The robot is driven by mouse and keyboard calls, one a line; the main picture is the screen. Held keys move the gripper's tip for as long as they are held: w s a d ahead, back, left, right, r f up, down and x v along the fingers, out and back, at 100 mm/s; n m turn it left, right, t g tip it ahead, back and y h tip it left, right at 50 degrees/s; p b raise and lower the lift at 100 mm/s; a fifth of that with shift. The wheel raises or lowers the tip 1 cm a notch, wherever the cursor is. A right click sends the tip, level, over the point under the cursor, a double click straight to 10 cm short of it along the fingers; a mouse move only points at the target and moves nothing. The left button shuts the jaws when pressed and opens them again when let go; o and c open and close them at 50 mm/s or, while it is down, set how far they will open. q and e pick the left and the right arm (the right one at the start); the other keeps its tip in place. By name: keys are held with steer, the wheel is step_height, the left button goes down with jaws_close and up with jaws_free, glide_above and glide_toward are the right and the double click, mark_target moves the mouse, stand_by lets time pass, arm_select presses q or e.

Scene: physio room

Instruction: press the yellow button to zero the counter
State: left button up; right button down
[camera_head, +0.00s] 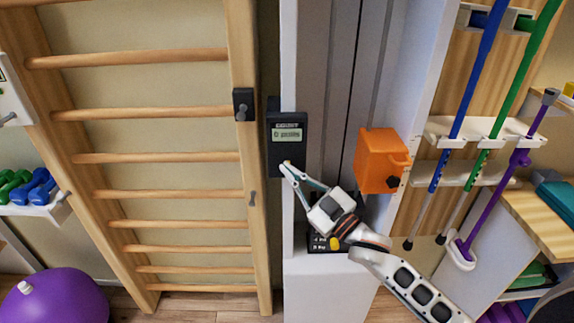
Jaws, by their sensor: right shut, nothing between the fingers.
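The counter (299,143) is a dark box with a pale green display, mounted on the white upright left of centre. Its display seems to show a 0, followed by small text that I cannot read surely. My right gripper (286,165) is shut and empty, its tips at the lower part of the counter's face. A small yellowish spot shows at the tips; the yellow button itself is mostly hidden there, and I cannot tell whether the tips touch it. My left gripper is not in view.
An orange box (380,160) sticks out just right of my right gripper. Wooden wall bars (160,114) fill the left. Canes hang from a white rack (450,130) at the right. A purple ball (55,300) lies at the lower left.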

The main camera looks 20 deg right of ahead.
steer(key=shift+s+a+p, duration=0.2)
steer(key=shift+s+p, duration=0.15)
steer(key=shift+s, duration=0.45)
steer(key=shift+s+a+p, duration=0.25)
steer(key=shift+s+p, duration=0.05)
steer(key=shift+s, duration=0.5)
steer(key=shift+s+a+p, duration=0.2)
steer(key=shift+s+p, duration=0.15)
steer(key=shift+s, duration=0.45)
steer(key=shift+s+a+p, duration=0.25)
steer(key=shift+s+p, duration=0.05)
steer(key=shift+s, duration=0.5)
steer(key=s+d+f+m+g+h, duration=0.1)
steer(key=s+f+m+g+h, duration=0.1)
steer(key=s+f, duration=0.4)
steer(key=s+d+f+m+g+h, duration=0.1)
steer(key=s+f, duration=0.6)
steer(key=f, duration=0.9)
steer(key=s+d+f+m+g+h, duration=0.2)
steer(key=s+f+m+g+h, duration=0.1)
steer(key=f, duration=0.8)
steer(key=s+g+h, duration=0.1)
steer(key=s+g, duration=0.1)
steer(key=s, duration=0.1)
steer(key=shift+s+m, duration=0.3)
steer(key=shift+m, duration=0.1)
